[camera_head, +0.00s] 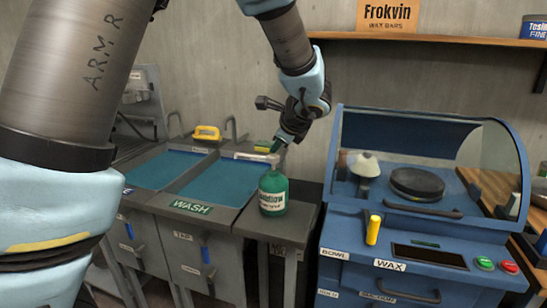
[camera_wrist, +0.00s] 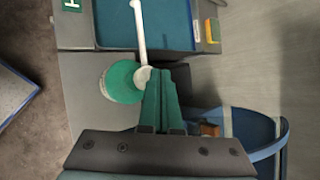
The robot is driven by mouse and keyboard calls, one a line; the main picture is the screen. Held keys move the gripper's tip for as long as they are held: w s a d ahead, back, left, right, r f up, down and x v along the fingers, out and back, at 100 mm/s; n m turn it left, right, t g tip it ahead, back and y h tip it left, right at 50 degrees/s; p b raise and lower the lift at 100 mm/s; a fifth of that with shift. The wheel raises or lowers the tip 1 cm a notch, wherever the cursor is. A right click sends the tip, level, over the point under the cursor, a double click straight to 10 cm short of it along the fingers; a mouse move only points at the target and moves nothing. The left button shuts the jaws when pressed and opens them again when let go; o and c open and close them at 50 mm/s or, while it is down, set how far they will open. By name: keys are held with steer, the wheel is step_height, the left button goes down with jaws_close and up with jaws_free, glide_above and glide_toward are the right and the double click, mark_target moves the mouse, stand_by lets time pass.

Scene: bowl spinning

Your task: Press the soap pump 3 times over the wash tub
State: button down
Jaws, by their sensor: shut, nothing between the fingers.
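The green soap bottle (camera_head: 272,195) with a white label stands upright on the counter at the right edge of the wash tub (camera_head: 215,187). The tub holds blue water and has a WASH sign on its front rim. My gripper (camera_head: 277,145) points down at the top of the bottle, its green fingers shut and empty. In the wrist view the fingertips (camera_wrist: 163,75) overlap the white pump head (camera_wrist: 143,74); I cannot tell whether they touch it. The long white spout (camera_wrist: 138,30) reaches over the tub (camera_wrist: 172,22). The bottle (camera_wrist: 122,82) shows beside the fingers.
A second blue basin (camera_head: 163,168) lies left of the wash tub. A yellow brush (camera_head: 206,133) and a yellow-green sponge (camera_head: 263,146) are behind the basins. A blue wax machine (camera_head: 420,215) with a clear hood stands close on the right. A shelf (camera_head: 420,39) hangs above.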

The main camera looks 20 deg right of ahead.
steer(key=shift+f+b, duration=0.85)
steer(key=shift+f, duration=0.1)
stand_by(0.7)
steer(key=shift+r, duration=0.15)
steer(key=shift+r+p, duration=1)
steer(key=shift+r, duration=0.2)
step_height(320, 180, up, 5)
steer(key=p, duration=0.4)
stand_by(2.4)
